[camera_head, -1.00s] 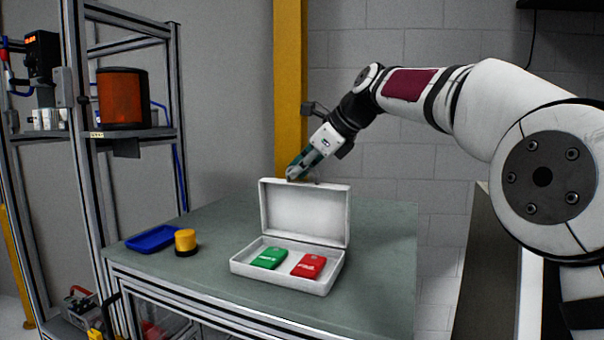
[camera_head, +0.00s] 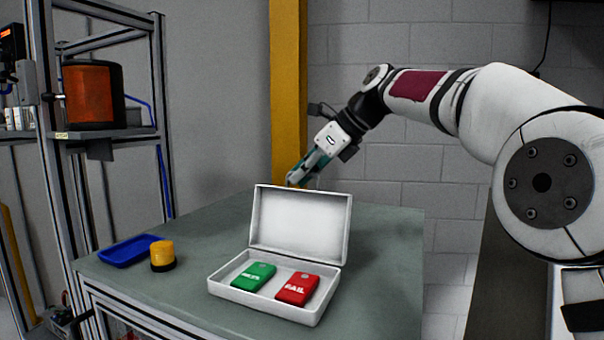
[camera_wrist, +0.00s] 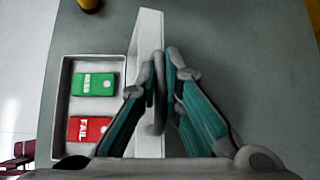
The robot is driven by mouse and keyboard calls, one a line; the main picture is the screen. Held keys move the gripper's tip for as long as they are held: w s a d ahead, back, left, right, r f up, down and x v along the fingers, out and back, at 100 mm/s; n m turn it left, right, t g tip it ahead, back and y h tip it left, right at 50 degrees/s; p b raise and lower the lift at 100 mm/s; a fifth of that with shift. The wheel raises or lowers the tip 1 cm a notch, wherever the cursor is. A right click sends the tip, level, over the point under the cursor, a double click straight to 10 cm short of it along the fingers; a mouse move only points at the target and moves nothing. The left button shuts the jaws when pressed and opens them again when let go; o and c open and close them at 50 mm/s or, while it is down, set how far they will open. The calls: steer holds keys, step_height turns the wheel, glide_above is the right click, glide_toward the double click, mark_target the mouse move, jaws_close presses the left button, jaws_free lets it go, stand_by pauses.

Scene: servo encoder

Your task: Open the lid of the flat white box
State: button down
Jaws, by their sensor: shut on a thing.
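The flat white box (camera_head: 262,304) stands on the grey-green table with its lid (camera_head: 300,222) open, raised steeply at the back edge. A green card (camera_head: 254,277) and a red card marked FAIL (camera_head: 297,289) lie inside. My gripper (camera_head: 296,180) is at the lid's top edge, toward its left half, coming from behind; its fingertips are partly hidden. In the wrist view the lid (camera_wrist: 148,32) shows nearly edge-on beside the box tray (camera_wrist: 64,95). My gripper's fingers (camera_wrist: 163,75) are closed together at the lid; the exact contact is hard to see.
A blue tray (camera_head: 130,249) and a yellow-topped black button (camera_head: 162,255) are left of the box. A shelf rack with an orange-fronted unit (camera_head: 90,97) stands farther left. A yellow post (camera_head: 288,90) and a block wall are behind. Table right of the box is clear.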

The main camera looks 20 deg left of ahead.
steer(key=shift+s+a+f, duration=0.1)
steer(key=shift+a+f, duration=0.05)
steer(key=shift+f, duration=0.25)
steer(key=c, duration=1.7)
jaws_free()
steer(key=shift+r, duration=0.1)
steer(key=v, duration=1.2)
steer(key=shift+a+r, duration=0.1)
